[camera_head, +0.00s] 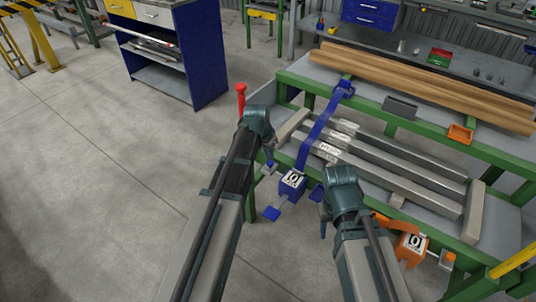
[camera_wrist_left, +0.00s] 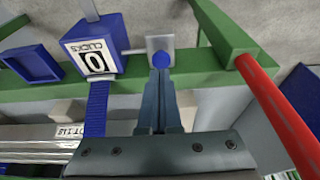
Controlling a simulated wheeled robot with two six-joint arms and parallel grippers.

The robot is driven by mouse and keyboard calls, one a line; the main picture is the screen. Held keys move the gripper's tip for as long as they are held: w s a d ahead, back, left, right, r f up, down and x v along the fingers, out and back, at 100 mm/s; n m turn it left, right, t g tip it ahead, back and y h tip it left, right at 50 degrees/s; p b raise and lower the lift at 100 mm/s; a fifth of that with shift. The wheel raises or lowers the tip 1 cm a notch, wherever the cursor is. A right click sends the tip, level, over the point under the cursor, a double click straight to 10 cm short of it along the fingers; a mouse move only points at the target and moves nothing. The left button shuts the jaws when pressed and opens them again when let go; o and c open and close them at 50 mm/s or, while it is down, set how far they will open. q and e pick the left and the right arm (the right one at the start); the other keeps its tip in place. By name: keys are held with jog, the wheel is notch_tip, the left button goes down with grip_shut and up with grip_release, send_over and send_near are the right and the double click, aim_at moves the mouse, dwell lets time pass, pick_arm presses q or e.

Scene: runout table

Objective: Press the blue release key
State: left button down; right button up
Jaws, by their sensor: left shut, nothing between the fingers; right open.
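The blue release key (camera_wrist_left: 162,59) is a small round blue knob in front of a grey plate, beside a blue counter box (camera_wrist_left: 95,57) reading 0 CLICKS. My left gripper (camera_wrist_left: 162,74) is shut and empty, its fingertips at the key's lower edge in the wrist view; I cannot tell whether they touch. In the head view the blue box (camera_head: 292,184) hangs at the table's near edge, right of my left gripper (camera_head: 269,162), which hides the key. My right gripper (camera_head: 325,216) is open, below and right of the blue box, its fingers partly hidden.
A blue strap (camera_head: 317,131) crosses grey bars on the green-framed table (camera_head: 292,80). An orange counter box (camera_head: 411,246) hangs at the right.

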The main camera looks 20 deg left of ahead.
pick_arm(q)
jog(key=p+v, duration=0.8)
jog(key=v, duration=0.2)
jog(key=shift+r+p, duration=0.15)
jog(key=shift+p, duration=0.2)
jog(key=shift+w, duration=0.1)
jog(key=s+d+r+g+y+p, duration=0.1)
jog(key=s+d+r+p, duration=0.2)
jog(key=s+d, duration=0.4)
jog(key=s+d+r+g+y+p, duration=0.1)
jog(key=s+d, duration=0.5)
jog(key=s, duration=0.8)
notch_tip(320, 180, up, 2)
jog(key=g+p, duration=0.1)
jog(key=p, duration=0.2)
jog(key=shift+d+r+g+y, duration=0.2)
jog(key=shift+d+g+y, duration=0.1)
jog(key=shift+d, duration=0.05)
jog(key=shift+a, duration=0.1)
